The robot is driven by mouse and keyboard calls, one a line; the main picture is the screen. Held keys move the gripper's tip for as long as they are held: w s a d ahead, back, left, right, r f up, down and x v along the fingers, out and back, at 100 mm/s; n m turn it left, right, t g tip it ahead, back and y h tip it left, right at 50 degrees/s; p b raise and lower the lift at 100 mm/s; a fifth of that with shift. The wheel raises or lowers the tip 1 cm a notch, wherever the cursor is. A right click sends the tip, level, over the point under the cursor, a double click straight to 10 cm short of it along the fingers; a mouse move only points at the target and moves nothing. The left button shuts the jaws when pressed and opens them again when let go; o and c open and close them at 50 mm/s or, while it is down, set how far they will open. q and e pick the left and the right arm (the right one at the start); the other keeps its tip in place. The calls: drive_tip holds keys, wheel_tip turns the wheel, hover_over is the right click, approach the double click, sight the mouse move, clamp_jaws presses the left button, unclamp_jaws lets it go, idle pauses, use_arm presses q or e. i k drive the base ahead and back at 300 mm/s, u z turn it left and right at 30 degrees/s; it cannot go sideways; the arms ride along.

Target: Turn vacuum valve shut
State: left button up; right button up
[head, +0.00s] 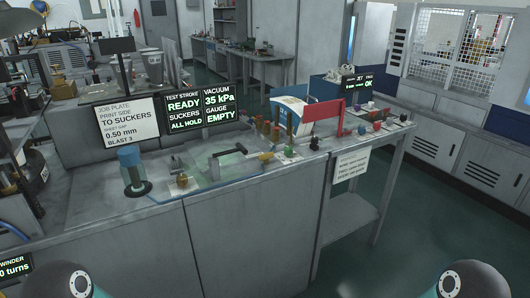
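The workbench (240,205) holds a clear plate area with several small fittings. A brass-coloured fitting (182,181) sits near its front left, and a small yellow part (266,156) sits at its right end. I cannot tell which of the fittings is the vacuum valve or how its handle is turned. A dark display (222,98) behind them reads vacuum 35 kPa, with the gauge line showing empty. The test stroke display (184,104) reads ready, suckers all hold. Only rounded parts of my arms show at the bottom corners; neither gripper is in view.
A red panel (323,116) and several small coloured parts are at the right. The floor (420,215) to the right is clear.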

sight(265, 157)
drive_tip(key=z, duration=0.05)
drive_tip(key=k, duration=0.6)
drive_tip(key=z, duration=0.05)
drive_tip(key=i, duration=1.45)
drive_tip(key=u, duration=0.8)
drive_tip(key=k, duration=0.75)
drive_tip(key=u, duration=0.15)
drive_tip(key=i, duration=0.6)
